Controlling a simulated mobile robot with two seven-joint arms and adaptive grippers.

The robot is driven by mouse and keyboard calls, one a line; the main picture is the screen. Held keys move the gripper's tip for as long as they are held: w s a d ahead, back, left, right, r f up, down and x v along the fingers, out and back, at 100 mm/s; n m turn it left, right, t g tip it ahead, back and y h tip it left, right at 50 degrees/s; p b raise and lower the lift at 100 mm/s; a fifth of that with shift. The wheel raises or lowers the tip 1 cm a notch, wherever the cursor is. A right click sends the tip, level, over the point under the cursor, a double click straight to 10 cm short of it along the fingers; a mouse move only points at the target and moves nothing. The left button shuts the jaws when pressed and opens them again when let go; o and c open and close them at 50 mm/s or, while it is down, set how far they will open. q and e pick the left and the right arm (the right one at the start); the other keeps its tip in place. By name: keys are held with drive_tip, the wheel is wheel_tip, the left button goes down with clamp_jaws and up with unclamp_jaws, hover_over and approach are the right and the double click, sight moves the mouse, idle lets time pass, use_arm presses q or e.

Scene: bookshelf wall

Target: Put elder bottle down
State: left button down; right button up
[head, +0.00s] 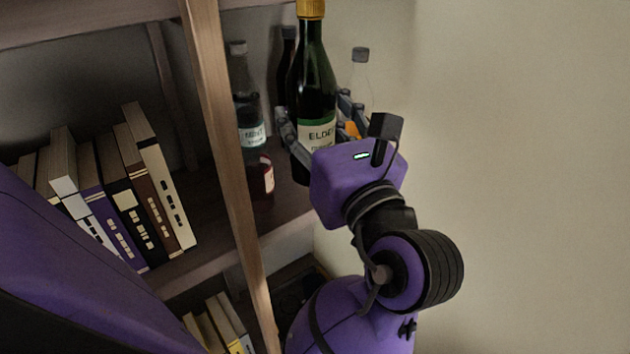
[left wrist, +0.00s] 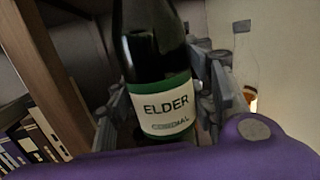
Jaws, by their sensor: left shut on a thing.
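The elder bottle (head: 312,75) is dark green with a gold cap and a white label. It stands about upright at the right-hand bay of the shelf (head: 285,212). My left gripper (head: 314,108) is shut on it, with a finger on each side of the body. The left wrist view shows the bottle (left wrist: 155,65) between the fingers, its label reading ELDER CORDIAL. The bottle's base is partly hidden by my gripper, so I cannot tell whether it touches the board. My right gripper is not in view.
A mint bottle (head: 249,115) and a small red bottle (head: 265,178) stand left of the elder bottle. A dark bottle (head: 287,60) is behind it, a clear bottle (head: 361,72) to its right. A wooden post (head: 222,140) separates several books (head: 120,200) from the bottles.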

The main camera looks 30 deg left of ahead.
use_arm(q)
drive_tip(key=shift+s+a+r+g, duration=0.1)
drive_tip(key=shift+s+r+g, duration=0.05)
drive_tip(key=shift+s+g, duration=0.2)
drive_tip(key=shift+w+a+y, duration=0.2)
drive_tip(key=shift+a+y, duration=0.05)
drive_tip(key=shift+y, duration=0.05)
drive_tip(key=w+a+f+b, duration=0.3)
drive_tip(key=w+a+f, duration=0.4)
drive_tip(key=w+f, duration=0.4)
drive_tip(key=shift+w+f, duration=0.2)
drive_tip(key=shift+f, duration=0.7)
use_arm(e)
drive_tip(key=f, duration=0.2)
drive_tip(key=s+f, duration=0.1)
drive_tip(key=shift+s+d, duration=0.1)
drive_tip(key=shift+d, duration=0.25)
use_arm(q)
drive_tip(key=shift+f, duration=0.2)
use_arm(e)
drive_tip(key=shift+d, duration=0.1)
use_arm(q)
drive_tip(key=c, duration=1)
unclamp_jaws()
drive_tip(key=shift+o, duration=0.9)
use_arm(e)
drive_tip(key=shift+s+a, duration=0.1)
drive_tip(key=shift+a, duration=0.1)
